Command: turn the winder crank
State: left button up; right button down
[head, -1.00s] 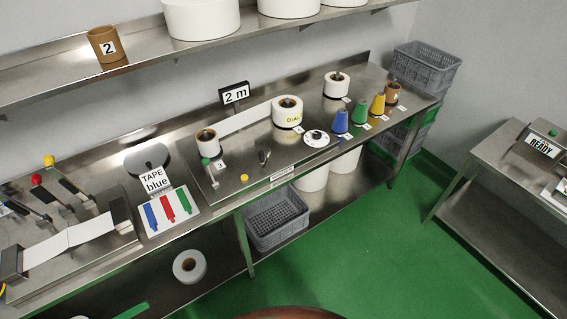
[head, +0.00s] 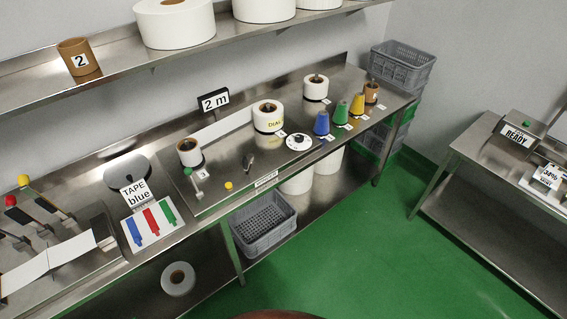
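The steel bench has a winding station with a small white roll (head: 190,153) on a spindle at its left end. A lever with a green knob (head: 202,174) stands in front of that roll and looks like a crank; I cannot tell for certain. A small dark metal part (head: 248,162) and a yellow button (head: 228,185) sit between. Neither of my grippers is in view.
A "2 m" sign (head: 214,102) stands at the back. Blue (head: 322,123), green (head: 341,113) and yellow (head: 358,104) cones line the right side. A "TAPE blue" sign (head: 135,193) stands left. Grey crates (head: 403,66) are stacked right. The green floor (head: 340,250) in front is clear.

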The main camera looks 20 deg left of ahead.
aim_at(246, 161)
jog(key=i, duration=0.9)
jog(key=u, duration=1.85)
